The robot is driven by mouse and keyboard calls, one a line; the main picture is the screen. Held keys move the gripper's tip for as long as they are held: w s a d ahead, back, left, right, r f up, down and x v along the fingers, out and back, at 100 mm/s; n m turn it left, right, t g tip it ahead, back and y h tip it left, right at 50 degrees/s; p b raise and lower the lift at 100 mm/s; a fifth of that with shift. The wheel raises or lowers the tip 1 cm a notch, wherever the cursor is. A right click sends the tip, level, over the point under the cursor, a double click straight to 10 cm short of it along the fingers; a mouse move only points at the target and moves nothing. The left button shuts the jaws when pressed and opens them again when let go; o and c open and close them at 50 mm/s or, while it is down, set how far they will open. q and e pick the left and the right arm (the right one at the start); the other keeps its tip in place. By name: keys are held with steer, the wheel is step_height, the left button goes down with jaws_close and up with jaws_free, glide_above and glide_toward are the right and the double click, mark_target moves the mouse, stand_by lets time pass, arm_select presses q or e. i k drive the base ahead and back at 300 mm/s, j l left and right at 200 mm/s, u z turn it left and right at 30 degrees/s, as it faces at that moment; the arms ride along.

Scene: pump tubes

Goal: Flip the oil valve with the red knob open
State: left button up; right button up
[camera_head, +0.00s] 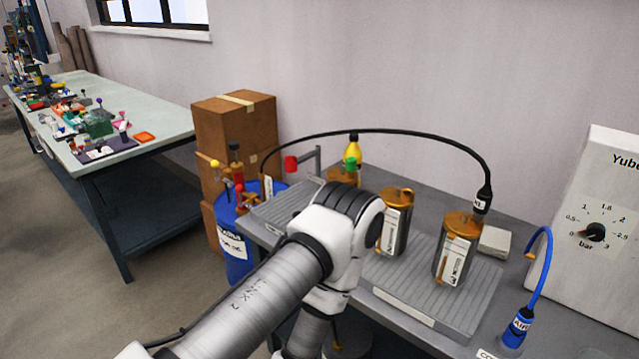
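A red knob (291,164) shows at the back left of the grey bench, beside a grey bracket (318,160). My arm hides part of the area in front of it, and I cannot tell whether its valve is open or shut. A blue oil barrel (233,258) stands at the bench's left end, with brass fittings and smaller red and yellow knobs (215,163) on top. One arm of mine comes in from the lower left and bends down in front of the bench. Neither gripper is in view.
Metal canisters with brass tops (455,250) stand on a ribbed grey tray (480,305). A black hose (375,131) arches over them. A blue air hose (547,265) and gauge panel (600,200) are at the right. Cardboard boxes (235,125) stand behind the barrel.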

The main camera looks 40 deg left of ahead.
mark_target(238, 189)
steer(key=u, duration=1.7)
steer(key=i+j+z, duration=0.1)
steer(key=z, duration=0.35)
steer(key=j+z, duration=0.2)
steer(key=z, duration=0.3)
steer(key=i+j+z, duration=0.1)
steer(key=z, duration=0.35)
steer(key=j+z, duration=0.3)
steer(key=z, duration=0.15)
steer(key=j+z, duration=0.1)
steer(key=j, duration=0.35)
steer(key=k+j+z, duration=0.15)
steer(key=j, duration=0.25)
steer(key=j+z, duration=0.1)
steer(key=j, duration=0.3)
steer(key=k+j+z, duration=0.15)
steer(key=j, duration=0.25)
steer(key=k+j+z, duration=0.1)
steer(key=j, duration=0.3)
steer(key=k+j+z, duration=0.15)
steer(key=j, duration=0.25)
steer(key=k+j+z, duration=0.1)
steer(key=j, duration=0.25)
steer(key=k+j+z, duration=0.1)
steer(key=k+j, duration=0.25)
steer(key=j, duration=0.2)
steer(key=k+j, duration=0.15)
steer(key=j, duration=0.15)
